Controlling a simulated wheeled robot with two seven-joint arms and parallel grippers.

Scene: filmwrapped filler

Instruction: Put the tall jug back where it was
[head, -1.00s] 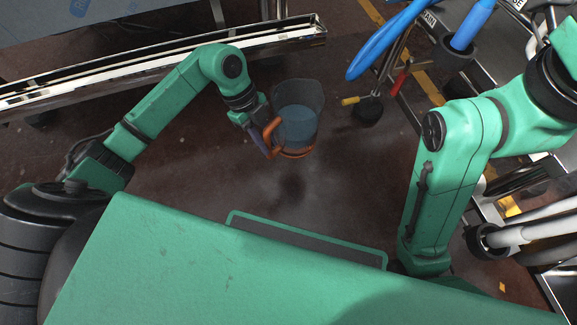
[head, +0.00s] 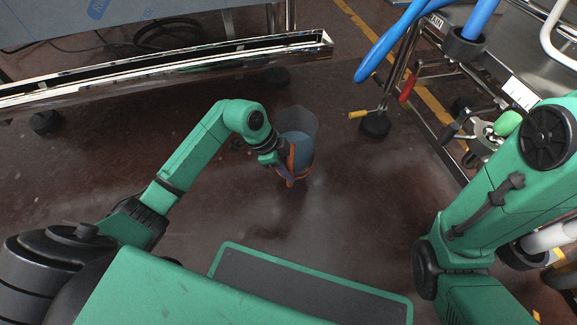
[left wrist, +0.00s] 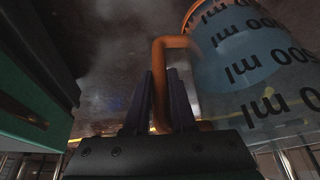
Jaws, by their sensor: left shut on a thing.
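The tall jug (head: 299,141) is clear with an orange handle and orange base, and blue liquid shows inside it. My left gripper (head: 284,168) is shut on the jug's handle and holds the jug above the dark floor, in the middle of the head view. In the left wrist view the jug (left wrist: 243,62) stands at the right with black "ml" markings, and its orange handle passes between the fingers of the left gripper (left wrist: 160,100). My right arm shows at the right of the head view, but its gripper is out of sight.
A steel-framed table (head: 180,66) with a shiny edge runs across the upper left. A metal cart (head: 470,75) with blue handles and castors stands at the upper right. Open dark floor (head: 365,200) lies between them. A yellow line crosses the floor at the upper right.

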